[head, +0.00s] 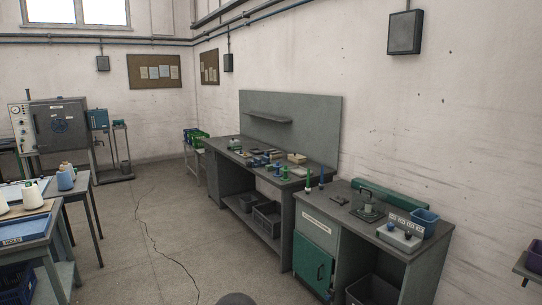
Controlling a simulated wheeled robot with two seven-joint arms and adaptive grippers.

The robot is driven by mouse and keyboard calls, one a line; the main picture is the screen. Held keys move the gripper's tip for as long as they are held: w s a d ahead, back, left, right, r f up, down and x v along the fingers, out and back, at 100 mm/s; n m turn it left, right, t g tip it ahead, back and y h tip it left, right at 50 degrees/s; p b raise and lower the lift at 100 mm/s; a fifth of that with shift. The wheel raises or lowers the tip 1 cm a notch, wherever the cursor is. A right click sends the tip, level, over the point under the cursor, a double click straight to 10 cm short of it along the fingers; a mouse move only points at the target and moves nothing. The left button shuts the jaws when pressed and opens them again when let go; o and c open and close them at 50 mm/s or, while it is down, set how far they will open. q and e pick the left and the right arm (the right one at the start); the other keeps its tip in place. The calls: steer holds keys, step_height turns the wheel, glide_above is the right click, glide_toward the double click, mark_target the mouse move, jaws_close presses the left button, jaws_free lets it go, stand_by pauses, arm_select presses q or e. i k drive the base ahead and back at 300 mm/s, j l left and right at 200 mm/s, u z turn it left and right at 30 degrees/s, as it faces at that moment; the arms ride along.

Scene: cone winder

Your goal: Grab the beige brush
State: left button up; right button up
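A small beige item (297,158) lies toward the back of the long grey workbench (222,148) along the right wall. It may be the beige brush, but it is too small and far to tell its shape. Blue, green and dark small items lie around it on the bench top. Neither of my grippers is in view.
A grey cabinet bench with a green door (313,264) stands nearer, holding a blue bin (425,222). Tables with yarn cones (66,178) stand at left. The cracked floor (185,230) between is clear. Dark crates (266,216) sit under the workbench.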

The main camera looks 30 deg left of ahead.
mark_target(276, 155)
steer(key=i+j+u, duration=1.1)
steer(key=i+u, duration=0.5)
steer(key=i, duration=3.7)
steer(key=i+j+z, duration=0.15)
steer(key=i+z, duration=0.25)
steer(key=i, duration=0.15)
steer(key=i+j+z, duration=0.35)
steer(key=i, duration=0.2)
steer(key=i+j+z, duration=0.4)
steer(key=i, duration=0.1)
